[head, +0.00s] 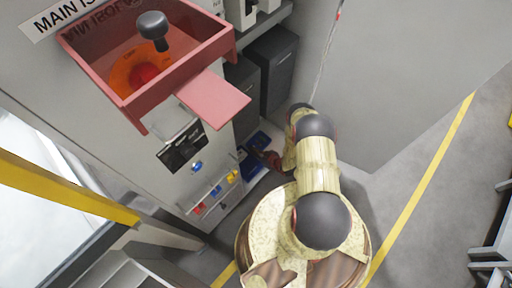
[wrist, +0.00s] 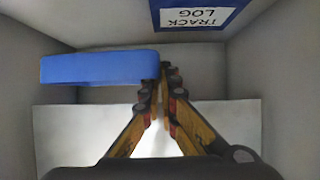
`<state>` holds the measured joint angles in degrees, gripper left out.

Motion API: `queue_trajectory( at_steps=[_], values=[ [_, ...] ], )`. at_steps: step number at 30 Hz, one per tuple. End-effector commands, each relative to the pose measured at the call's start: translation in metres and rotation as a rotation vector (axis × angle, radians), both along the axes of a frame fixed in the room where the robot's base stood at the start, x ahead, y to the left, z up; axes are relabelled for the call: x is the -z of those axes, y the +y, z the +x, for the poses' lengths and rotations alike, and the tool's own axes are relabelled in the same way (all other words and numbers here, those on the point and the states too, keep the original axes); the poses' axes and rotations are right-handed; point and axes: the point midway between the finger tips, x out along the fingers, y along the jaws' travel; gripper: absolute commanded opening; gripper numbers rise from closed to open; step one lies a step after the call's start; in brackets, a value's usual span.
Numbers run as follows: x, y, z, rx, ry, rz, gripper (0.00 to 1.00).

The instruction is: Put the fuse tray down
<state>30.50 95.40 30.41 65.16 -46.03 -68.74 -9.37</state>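The fuse tray seems to be the flat blue piece (wrist: 98,68) in the wrist view, reaching left from my fingertips. My gripper (wrist: 163,72) has its fingers drawn together at the tips, with the tray's right end at them. The exact contact is partly hidden by the left finger. In the head view my gripper (head: 272,158) is low beside the cabinet, with a blue piece (head: 258,140) close to it. Whether the tray touches a surface under it cannot be told.
A dark blue "TRACK LOG" book (wrist: 195,14) lies close beyond the fingertips. Grey walls stand on both sides in the wrist view. A red open box (head: 150,75) juts from the cabinet above. Small coloured items (head: 215,192) sit on the cabinet front.

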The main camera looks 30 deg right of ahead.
Motion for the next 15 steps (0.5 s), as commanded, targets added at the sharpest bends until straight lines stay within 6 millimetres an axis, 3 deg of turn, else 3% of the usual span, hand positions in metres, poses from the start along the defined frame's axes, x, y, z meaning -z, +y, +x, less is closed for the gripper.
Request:
queue_trajectory(
  at_steps=[4,9,15],
  values=[
    [0.019,-0.026,0.024,0.002,-0.003,-0.002,0.00],
    [0.050,-0.042,0.039,0.000,0.000,-0.001,0.00],
    [0.064,-0.052,0.048,-0.001,0.000,0.000,0.00]
  ],
)
